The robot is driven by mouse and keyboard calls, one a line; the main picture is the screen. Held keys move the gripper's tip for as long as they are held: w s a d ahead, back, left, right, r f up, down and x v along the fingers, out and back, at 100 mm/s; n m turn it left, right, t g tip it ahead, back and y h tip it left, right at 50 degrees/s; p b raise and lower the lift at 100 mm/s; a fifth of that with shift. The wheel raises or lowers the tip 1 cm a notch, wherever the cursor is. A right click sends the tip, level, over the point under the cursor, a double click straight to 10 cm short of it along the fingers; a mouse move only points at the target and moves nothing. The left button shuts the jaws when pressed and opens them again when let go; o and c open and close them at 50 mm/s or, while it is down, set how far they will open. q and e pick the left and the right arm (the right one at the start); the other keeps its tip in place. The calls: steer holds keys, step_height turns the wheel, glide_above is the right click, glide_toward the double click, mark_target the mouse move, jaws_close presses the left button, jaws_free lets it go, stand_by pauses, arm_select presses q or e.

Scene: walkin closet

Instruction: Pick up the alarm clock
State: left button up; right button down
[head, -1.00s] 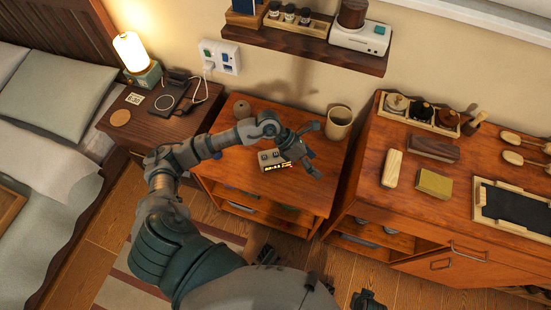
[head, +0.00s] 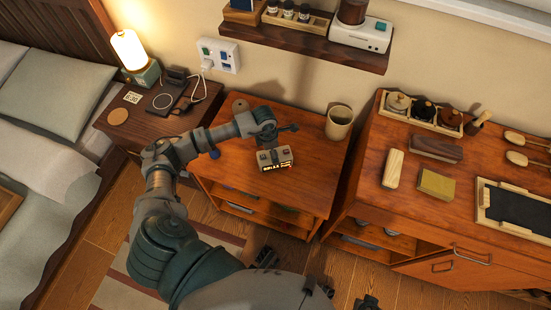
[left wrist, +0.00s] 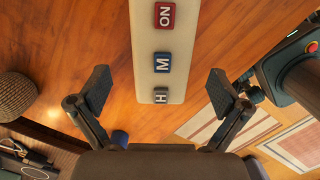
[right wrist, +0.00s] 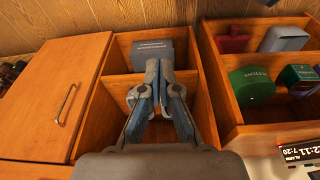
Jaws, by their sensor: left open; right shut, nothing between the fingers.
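The alarm clock (head: 275,159) is a small grey-beige box with a lit display, standing on the middle wooden cabinet. In the left wrist view its long top (left wrist: 162,40) shows red, blue and grey buttons. My left gripper (left wrist: 158,92) is open, with one finger on each side of the clock's top and a visible gap to each. In the head view my left gripper (head: 272,138) is over the clock's back edge. My right gripper (right wrist: 165,75) is shut and empty, in front of open wooden compartments. A lit clock display (right wrist: 299,153) shows at the right wrist view's lower right.
A beige mug (head: 339,122) and a small round brown object (head: 240,106) stand at the cabinet's back. A wall shelf (head: 300,40) hangs behind. A dresser (head: 440,215) with brushes and a tray stands right. The cabinet top right of the clock is clear.

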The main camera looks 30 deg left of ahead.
arm_select(q)
steer(key=shift+d+f, duration=0.1)
steer(key=shift+f, duration=0.45)
steer(key=f, duration=0.2)
steer(key=f+b, duration=0.1)
steer(key=f, duration=0.1)
steer(key=shift+w+d, duration=0.25)
steer(key=shift+d, duration=0.05)
steer(key=shift+w+f, duration=0.1)
steer(key=shift+f, duration=0.15)
steer(key=shift+r, duration=0.1)
steer(key=c, duration=1.7)
arm_select(e)
steer(key=shift+w+a+r+t, duration=0.1)
steer(key=shift+w+r+t, duration=0.15)
steer(key=shift+r, duration=0.25)
steer(key=shift+w+a+r+t, duration=0.15)
steer(key=shift+w+r, duration=0.1)
steer(key=shift+r, duration=0.25)
arm_select(q)
steer(key=shift+r, duration=0.1)
